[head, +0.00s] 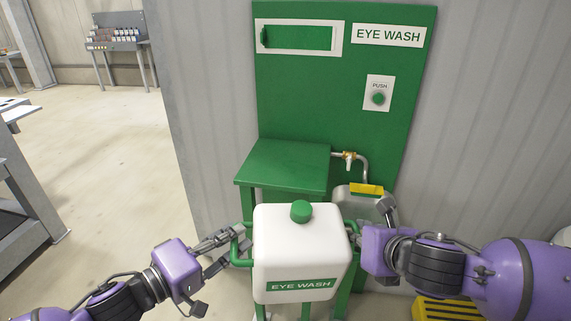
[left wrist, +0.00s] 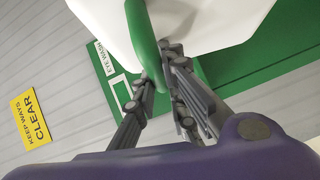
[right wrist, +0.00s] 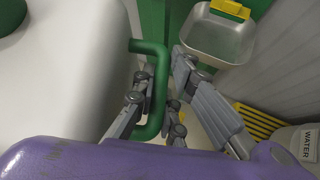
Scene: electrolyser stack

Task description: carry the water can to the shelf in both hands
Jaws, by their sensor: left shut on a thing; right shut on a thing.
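The water can (head: 300,245) is a white container with a green cap (head: 301,211) and an "EYE WASH" label. It hangs upright between my two grippers, in front of the green shelf (head: 285,165). My left gripper (head: 236,243) is shut on the green handle at its left side; that handle (left wrist: 147,45) shows between the fingers in the left wrist view. My right gripper (head: 354,238) is shut on the right handle, seen as a green loop (right wrist: 158,85) in the right wrist view. The shelf top is bare; the can hides part of its legs.
A green eye wash panel (head: 330,100) stands against the wall behind the shelf. A tap (head: 349,157) and a grey basin (head: 358,200) with a yellow piece are right of the shelf. A yellow grating (head: 445,308) lies at lower right. Floor at left is open.

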